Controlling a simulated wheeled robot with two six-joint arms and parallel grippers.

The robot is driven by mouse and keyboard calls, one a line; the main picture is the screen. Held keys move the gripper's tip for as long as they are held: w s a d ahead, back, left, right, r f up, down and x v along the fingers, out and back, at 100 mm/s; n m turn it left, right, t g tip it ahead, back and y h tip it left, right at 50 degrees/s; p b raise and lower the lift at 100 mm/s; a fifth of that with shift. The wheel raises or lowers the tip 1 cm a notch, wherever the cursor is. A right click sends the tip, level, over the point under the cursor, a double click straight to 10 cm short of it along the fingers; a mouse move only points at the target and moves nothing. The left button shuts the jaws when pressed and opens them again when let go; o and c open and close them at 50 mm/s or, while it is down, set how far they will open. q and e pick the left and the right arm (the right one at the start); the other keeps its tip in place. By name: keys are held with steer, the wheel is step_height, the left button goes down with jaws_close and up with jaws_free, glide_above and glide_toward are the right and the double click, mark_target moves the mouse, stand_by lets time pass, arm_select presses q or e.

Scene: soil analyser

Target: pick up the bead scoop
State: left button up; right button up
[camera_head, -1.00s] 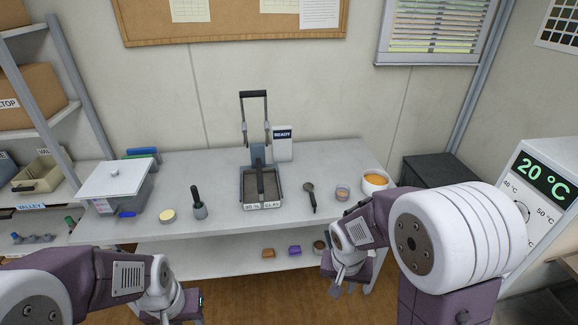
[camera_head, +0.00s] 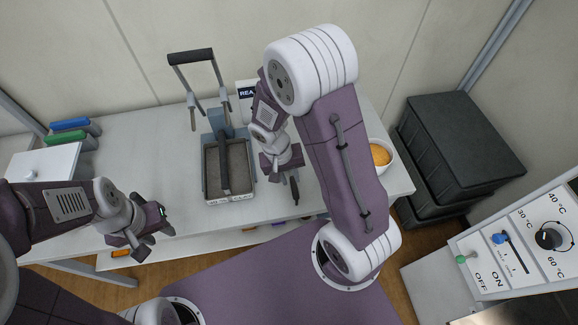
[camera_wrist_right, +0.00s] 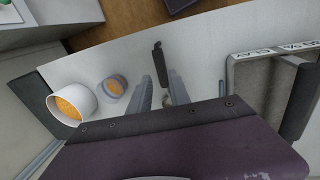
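The bead scoop has a dark handle (camera_head: 296,192) that shows in the head view just below my right gripper (camera_head: 289,178). In the right wrist view the scoop handle (camera_wrist_right: 158,62) extends beyond the fingertips, and its lower part lies between the two grey fingers. My right gripper (camera_wrist_right: 161,88) is open, its fingers apart on either side of the scoop; I cannot tell whether they touch it. The scoop's head is largely hidden. My left gripper (camera_head: 155,238) is open and empty near the table's front left edge.
A white bowl of orange beads (camera_wrist_right: 72,103) and a small cup (camera_wrist_right: 114,87) stand beside the scoop. A press with a soil tray (camera_head: 210,190) stands left of my right gripper. A dark crate (camera_head: 455,140) and a control panel (camera_head: 530,240) are at the right.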

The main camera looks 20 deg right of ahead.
mark_target(294, 188)
steer(key=f, duration=0.3)
steer(key=shift+s+d+f, duration=0.1)
steer(key=shift+d+f, duration=0.3)
steer(key=shift+w+d+f, duration=0.1)
steer(key=shift+w+f, duration=0.05)
steer(key=shift+w, duration=0.1)
steer(key=f, duration=0.1)
steer(key=f+b, duration=0.1)
steer(key=f, duration=0.2)
steer(key=shift+s+d+f+b, duration=0.25)
steer(key=shift+d+f+b, duration=0.05)
steer(key=shift+b, duration=0.1)
steer(key=shift+w+d+f, duration=0.1)
steer(key=shift+w+f, duration=0.05)
steer(key=shift+w, duration=0.05)
jaws_close()
